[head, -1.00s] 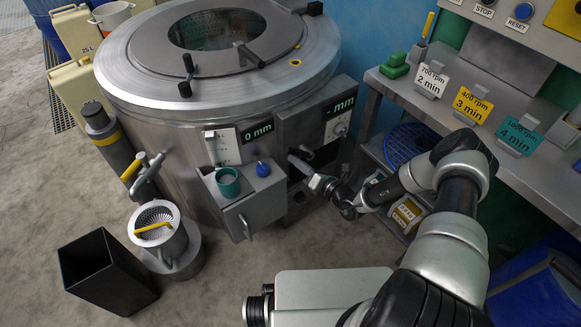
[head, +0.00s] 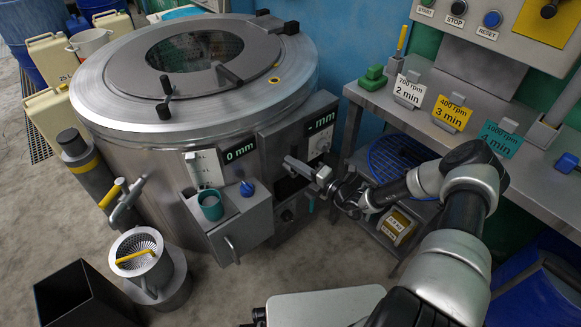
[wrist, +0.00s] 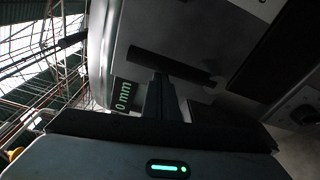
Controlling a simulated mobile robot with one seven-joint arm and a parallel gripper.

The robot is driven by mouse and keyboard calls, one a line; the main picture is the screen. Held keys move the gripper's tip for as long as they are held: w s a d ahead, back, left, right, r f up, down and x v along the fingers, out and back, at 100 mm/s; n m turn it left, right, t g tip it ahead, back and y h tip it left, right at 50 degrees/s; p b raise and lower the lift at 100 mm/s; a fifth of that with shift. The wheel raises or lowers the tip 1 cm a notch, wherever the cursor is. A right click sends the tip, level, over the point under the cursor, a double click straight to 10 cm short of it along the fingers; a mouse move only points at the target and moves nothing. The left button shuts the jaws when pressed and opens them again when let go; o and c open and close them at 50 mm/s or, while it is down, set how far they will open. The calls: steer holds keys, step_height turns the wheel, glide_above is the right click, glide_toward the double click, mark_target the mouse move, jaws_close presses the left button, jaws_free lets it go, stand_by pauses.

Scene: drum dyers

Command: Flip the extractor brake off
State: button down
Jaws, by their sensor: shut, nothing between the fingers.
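A small grey extractor-like unit (head: 172,292) stands on the floor at lower left in the head view. Its round ribbed basket (head: 134,245) has a yellow bar (head: 135,257) across the top. A yellow-handled lever (head: 110,196) stands tilted just behind it, beside a dark cylinder; I cannot tell whether this is the extractor brake. My gripper (head: 289,161) is shut and empty at the drum's front panel, right of these things and well away from them. In the wrist view the fingers point at a grey panel; whether they touch it is unclear.
The big steel drum (head: 100,110) fills the upper left. A grey box (head: 246,222) with a teal cup (head: 211,206) juts from its front. A black bin (head: 75,295) stands at lower left. A bench (head: 440,135) with time cards is at right. Floor between box and basket is clear.

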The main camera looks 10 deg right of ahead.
steer(key=shift+w+d+r, duration=0.1)
steer(key=shift+w+d, duration=0.1)
steer(key=shift+d, duration=0.1)
stand_by(0.4)
